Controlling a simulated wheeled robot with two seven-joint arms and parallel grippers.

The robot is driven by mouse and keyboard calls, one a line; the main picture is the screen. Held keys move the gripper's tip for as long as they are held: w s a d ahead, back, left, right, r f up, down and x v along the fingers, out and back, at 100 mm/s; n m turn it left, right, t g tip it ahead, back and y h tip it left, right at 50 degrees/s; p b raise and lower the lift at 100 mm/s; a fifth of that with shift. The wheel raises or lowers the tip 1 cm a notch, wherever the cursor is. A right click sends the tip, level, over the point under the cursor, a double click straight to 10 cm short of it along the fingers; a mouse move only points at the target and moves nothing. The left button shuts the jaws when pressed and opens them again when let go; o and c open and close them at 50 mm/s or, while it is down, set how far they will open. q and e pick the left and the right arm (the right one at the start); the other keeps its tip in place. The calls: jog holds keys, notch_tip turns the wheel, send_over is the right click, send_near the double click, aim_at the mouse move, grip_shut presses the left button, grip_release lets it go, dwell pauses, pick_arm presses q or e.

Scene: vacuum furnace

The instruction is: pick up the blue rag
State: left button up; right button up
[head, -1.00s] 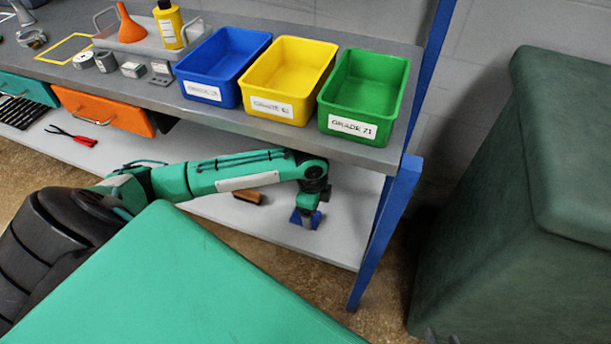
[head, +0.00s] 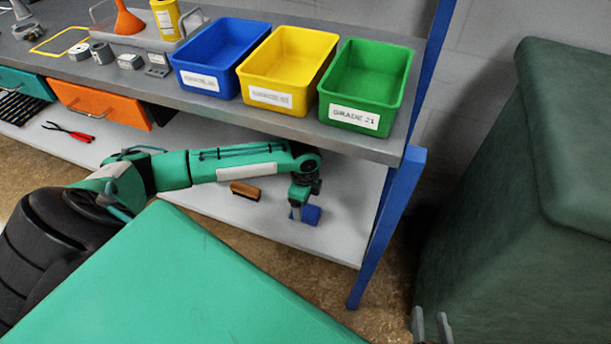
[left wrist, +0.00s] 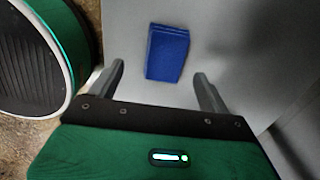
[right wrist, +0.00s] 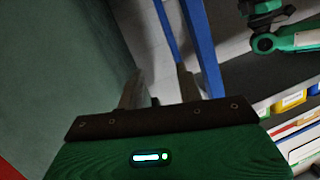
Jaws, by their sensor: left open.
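The blue rag (head: 311,215) lies on the light lower shelf of the bench, partly hidden by my left gripper (head: 297,214) in the head view. In the left wrist view the rag (left wrist: 167,52) is a folded dark blue block, wholly visible. It lies just beyond the fingertips of my left gripper (left wrist: 158,74), roughly between their lines. That gripper is open and empty. My right gripper (head: 432,322) shows at the bottom of the head view, away from the rag. Its fingers (right wrist: 160,76) stand apart with nothing between them in the right wrist view.
A brown brush (head: 245,191) lies on the shelf left of the rag. The blue bench leg (head: 388,225) stands to the right. Above are blue, yellow and green bins (head: 366,85) on the bench top. A large dark green body (head: 540,170) fills the right side.

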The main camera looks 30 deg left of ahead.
aim_at(305, 211)
pick_arm(q)
jog(key=f, duration=0.1)
jog(key=f+b, duration=0.1)
jog(key=f, duration=0.1)
jog(key=f+b, duration=0.1)
jog(key=f, duration=0.1)
jog(key=shift+w, duration=0.35)
pick_arm(e)
jog(key=w+r+t, duration=0.1)
jog(key=r+t, duration=0.1)
jog(key=r, duration=0.1)
jog(key=w+d+r+t, duration=0.1)
jog(key=r+t, duration=0.1)
jog(key=r, duration=0.1)
jog(key=w+d+r+t, duration=0.1)
jog(key=w+r, duration=0.1)
jog(key=shift+w+d+r+t, duration=0.1)
jog(key=shift+r+t, duration=0.3)
jog(key=shift+d+r+y, duration=0.1)
jog(key=shift+r+y, duration=0.2)
jog(key=shift+r, duration=0.05)
pick_arm(q)
jog(key=c, duration=1.1)
